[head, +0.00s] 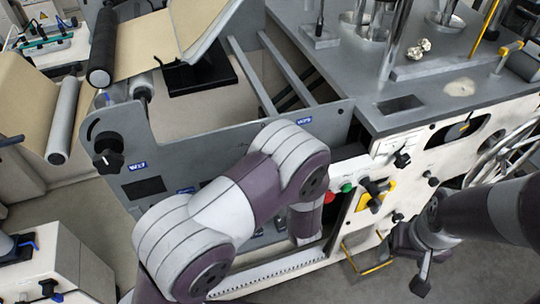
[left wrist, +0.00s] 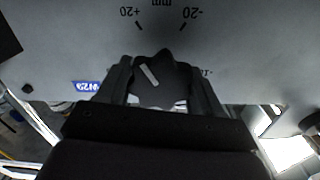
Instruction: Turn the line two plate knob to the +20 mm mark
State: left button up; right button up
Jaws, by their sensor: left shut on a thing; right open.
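The plate knob (left wrist: 172,78) is black with a white pointer line, in the middle of the left wrist view. My left gripper (left wrist: 160,88) is shut on it, one finger on each side. The dial print appears upside down, with a +20 mark (left wrist: 132,12) at upper left and a -20 mark (left wrist: 192,12) at upper right. The pointer line slants toward the upper left, on the +20 side. My left arm hides its gripper and this knob in the head view. My right gripper (head: 405,262) is open and empty, low at the right in the head view.
Another black knob (head: 108,150) is on the grey side plate (head: 185,140) at left. A green button (head: 347,187), a red button (head: 329,197) and black handles (head: 374,190) are right of my left arm. A yellow rail (head: 368,268) and a handwheel (head: 505,150) are near my right arm.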

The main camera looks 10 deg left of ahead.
pick_arm(q)
jog(key=shift+s+f, duration=0.1)
jog(key=shift+f, duration=0.15)
jog(key=o, duration=1)
jog(key=shift+r, duration=0.1)
jog(key=shift+o, duration=0.2)
jog(key=v, duration=1.2)
jog(key=shift+s+d, duration=0.15)
jog(key=shift+s, duration=0.05)
